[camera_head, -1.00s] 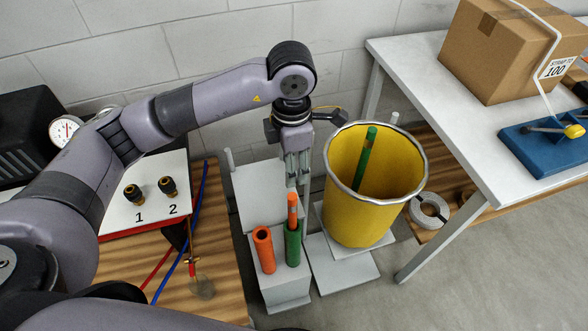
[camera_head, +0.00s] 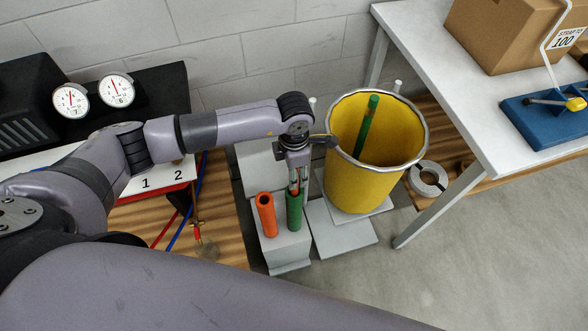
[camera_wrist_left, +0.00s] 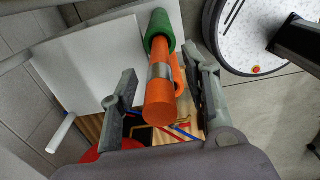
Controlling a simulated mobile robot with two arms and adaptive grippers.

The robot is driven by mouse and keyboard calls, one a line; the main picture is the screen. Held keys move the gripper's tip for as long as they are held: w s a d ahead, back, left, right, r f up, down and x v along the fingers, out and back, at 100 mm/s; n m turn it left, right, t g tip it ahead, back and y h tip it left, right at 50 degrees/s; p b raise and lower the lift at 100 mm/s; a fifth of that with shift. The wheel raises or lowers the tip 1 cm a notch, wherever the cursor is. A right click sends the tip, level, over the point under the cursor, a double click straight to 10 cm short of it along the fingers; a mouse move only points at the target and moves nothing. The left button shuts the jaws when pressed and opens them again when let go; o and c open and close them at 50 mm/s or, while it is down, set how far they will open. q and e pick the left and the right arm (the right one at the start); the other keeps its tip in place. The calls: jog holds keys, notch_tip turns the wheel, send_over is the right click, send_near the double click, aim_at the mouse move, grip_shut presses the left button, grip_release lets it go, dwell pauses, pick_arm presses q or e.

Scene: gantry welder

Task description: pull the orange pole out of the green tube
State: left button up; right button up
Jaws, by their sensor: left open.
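The green tube (camera_head: 294,212) stands upright on a grey stand. It also shows at the top of the left wrist view (camera_wrist_left: 158,28). The orange pole (camera_wrist_left: 159,100) sticks out of it, with a silver band around it. In the head view my gripper mostly hides the pole. My left gripper (camera_head: 294,183) is right above the green tube, pointing down. In the left wrist view its open fingers (camera_wrist_left: 163,72) stand on either side of the pole, with a gap visible at each side. My right gripper is not in view.
An orange tube (camera_head: 265,214) stands close left of the green one. A yellow bucket (camera_head: 370,180) holding a green pole (camera_head: 367,125) stands close to the right. A white table (camera_head: 450,95) with a cardboard box (camera_head: 505,35) is at right. A bench with numbered panel (camera_head: 160,175) is at left.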

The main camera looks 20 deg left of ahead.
pick_arm(q)
jog(key=shift+f, duration=0.35)
jog(key=shift+c, duration=0.3)
jog(key=c, duration=0.7)
grip_shut()
jog(key=shift+r, duration=0.2)
